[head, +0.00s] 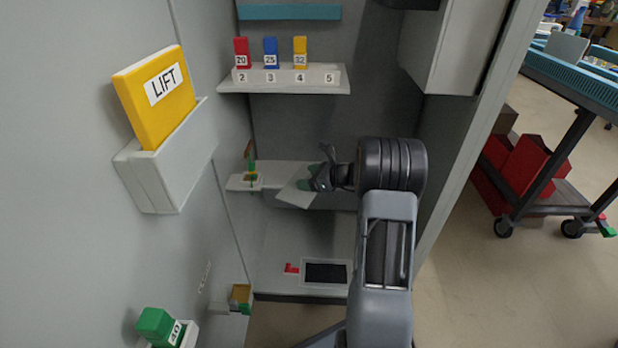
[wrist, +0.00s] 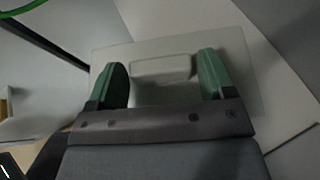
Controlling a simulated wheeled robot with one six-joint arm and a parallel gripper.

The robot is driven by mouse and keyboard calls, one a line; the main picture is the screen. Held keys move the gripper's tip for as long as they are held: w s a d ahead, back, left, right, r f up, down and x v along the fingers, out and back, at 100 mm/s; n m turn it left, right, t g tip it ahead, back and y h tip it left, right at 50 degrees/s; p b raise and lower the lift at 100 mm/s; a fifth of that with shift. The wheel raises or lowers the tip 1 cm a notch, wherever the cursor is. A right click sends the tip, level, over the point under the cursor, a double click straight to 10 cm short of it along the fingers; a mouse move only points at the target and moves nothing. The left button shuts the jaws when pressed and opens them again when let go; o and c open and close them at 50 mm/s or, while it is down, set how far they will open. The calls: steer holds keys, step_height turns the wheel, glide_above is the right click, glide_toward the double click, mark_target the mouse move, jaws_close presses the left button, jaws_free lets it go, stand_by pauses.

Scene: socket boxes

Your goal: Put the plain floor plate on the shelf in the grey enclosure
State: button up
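The plain floor plate (head: 294,196) is a pale, blank panel in the head view, tilted, by the front of a light middle shelf (head: 275,168) inside the grey enclosure (head: 300,125). My gripper (head: 312,184) is at the plate. In the wrist view the plate (wrist: 165,105) fills the middle, with a raised block as its grip. I cannot tell whether the plate touches the shelf. Part of the shelf is hidden behind my arm.
Above is a numbered shelf (head: 285,87) with red, blue and yellow blocks. A small green-and-yellow item (head: 250,175) stands at the middle shelf's left end. A black-topped panel (head: 325,272) and a red piece (head: 291,268) lie below. A yellow LIFT plate (head: 155,95) sits in a left wall holder.

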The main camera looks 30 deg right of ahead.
steer(key=shift+o, duration=1.1)
